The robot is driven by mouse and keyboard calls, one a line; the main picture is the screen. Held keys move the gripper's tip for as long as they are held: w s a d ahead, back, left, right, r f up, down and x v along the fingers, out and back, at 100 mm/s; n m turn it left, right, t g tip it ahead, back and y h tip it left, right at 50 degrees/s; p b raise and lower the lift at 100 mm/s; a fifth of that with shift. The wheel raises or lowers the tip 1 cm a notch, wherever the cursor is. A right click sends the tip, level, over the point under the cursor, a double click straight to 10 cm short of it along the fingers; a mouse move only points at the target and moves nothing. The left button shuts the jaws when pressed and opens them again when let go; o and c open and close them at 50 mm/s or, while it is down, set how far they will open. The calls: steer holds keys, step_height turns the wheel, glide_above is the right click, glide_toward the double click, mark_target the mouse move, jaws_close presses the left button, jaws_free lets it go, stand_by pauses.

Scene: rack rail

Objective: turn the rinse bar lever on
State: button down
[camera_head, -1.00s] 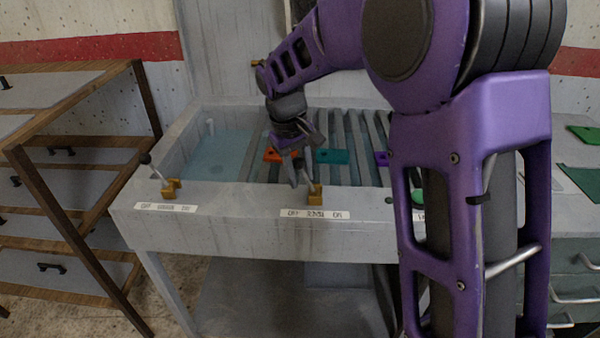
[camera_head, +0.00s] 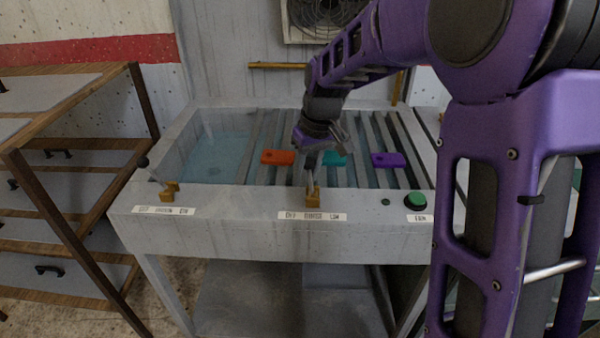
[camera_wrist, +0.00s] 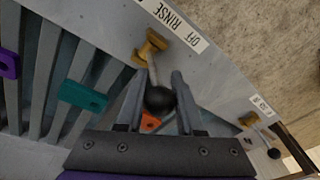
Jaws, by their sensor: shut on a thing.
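The rinse bar lever (camera_head: 311,188) stands on a brass mount at the sink's front edge, above a label reading OFF RINSE and ON. In the head view it looks about upright, with its top hidden by my gripper (camera_head: 313,168). In the wrist view the lever's black ball knob (camera_wrist: 160,101) sits between the two fingers of my gripper (camera_wrist: 159,78), and its metal rod runs to the brass mount. My gripper is shut on the lever.
Another lever (camera_head: 155,172) leans left at the sink's front left. A green button (camera_head: 415,199) is at the front right. Orange (camera_head: 278,157), teal (camera_head: 335,159) and purple (camera_head: 388,160) pieces lie on the rack rails. A wooden-framed drawer unit (camera_head: 75,150) stands left.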

steer(key=shift+d+r+y, duration=0.1)
steer(key=shift+d+y, duration=0.75)
steer(key=shift+y, duration=0.35)
steer(key=shift+d+b, duration=0.35)
steer(key=shift+d, duration=0.7)
steer(key=c, duration=0.5)
jaws_free()
steer(key=shift+c, duration=0.2)
